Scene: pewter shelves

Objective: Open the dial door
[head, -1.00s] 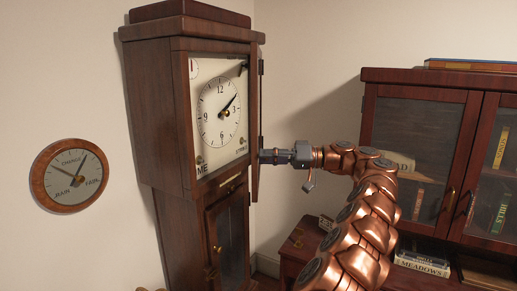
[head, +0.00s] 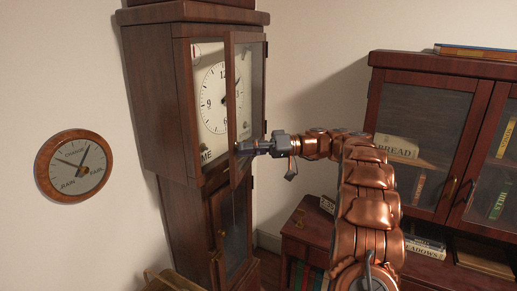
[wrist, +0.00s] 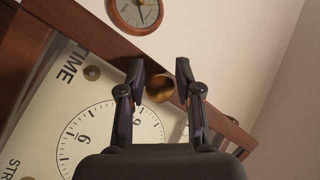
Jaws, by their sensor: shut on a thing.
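The dial door (head: 233,110) is a wood-framed glass door on the tall clock's hood, hinged at the right. It stands ajar, its free edge swung out in front of the right part of the dial (head: 212,98). My gripper (head: 244,148) reaches in from the right to the door's free edge. In the head view the knob is mostly hidden by the fingers.
A round barometer (head: 75,166) hangs on the wall at the left. The clock's lower trunk door (head: 233,230) is below the hood. A glass-fronted bookcase (head: 430,135) stands at the right, with a low cabinet (head: 305,238) between it and the clock.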

